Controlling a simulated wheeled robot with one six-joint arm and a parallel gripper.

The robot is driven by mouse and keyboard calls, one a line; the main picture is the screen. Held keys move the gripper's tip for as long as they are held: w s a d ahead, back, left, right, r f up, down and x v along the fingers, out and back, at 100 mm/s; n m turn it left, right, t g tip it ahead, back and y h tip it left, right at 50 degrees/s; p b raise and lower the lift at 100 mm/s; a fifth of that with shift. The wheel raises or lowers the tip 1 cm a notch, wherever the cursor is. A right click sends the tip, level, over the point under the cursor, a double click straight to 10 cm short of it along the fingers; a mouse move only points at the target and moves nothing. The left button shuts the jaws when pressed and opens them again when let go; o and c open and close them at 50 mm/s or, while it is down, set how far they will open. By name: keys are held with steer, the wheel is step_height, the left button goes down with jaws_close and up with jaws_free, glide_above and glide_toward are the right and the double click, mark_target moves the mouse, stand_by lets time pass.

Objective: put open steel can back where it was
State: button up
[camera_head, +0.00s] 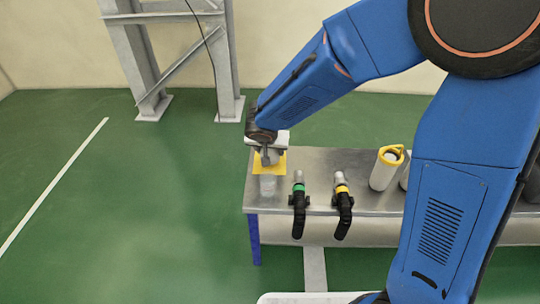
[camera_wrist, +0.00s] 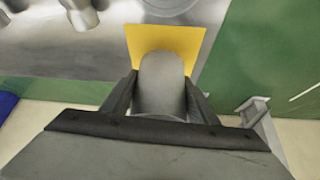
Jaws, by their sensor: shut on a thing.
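My gripper (camera_head: 266,158) is over the left end of the steel table, above a yellow square (camera_head: 280,167). In the wrist view my gripper (camera_wrist: 166,98) is shut on a smooth grey rounded thing (camera_wrist: 162,75), which appears to be the steel can. The yellow square (camera_wrist: 140,38) shows behind it. I cannot see the can's opening, nor tell whether its base touches the square. In the head view the can is mostly hidden by the gripper.
A white container (camera_head: 383,172) with a yellow rim stands farther right, near my arm.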

steer(key=shift+f, duration=1.2)
steer(key=shift+f, duration=0.1)
steer(key=o, duration=1.8)
steer(key=shift+c, duration=0.2)
steer(key=v, duration=1.2)
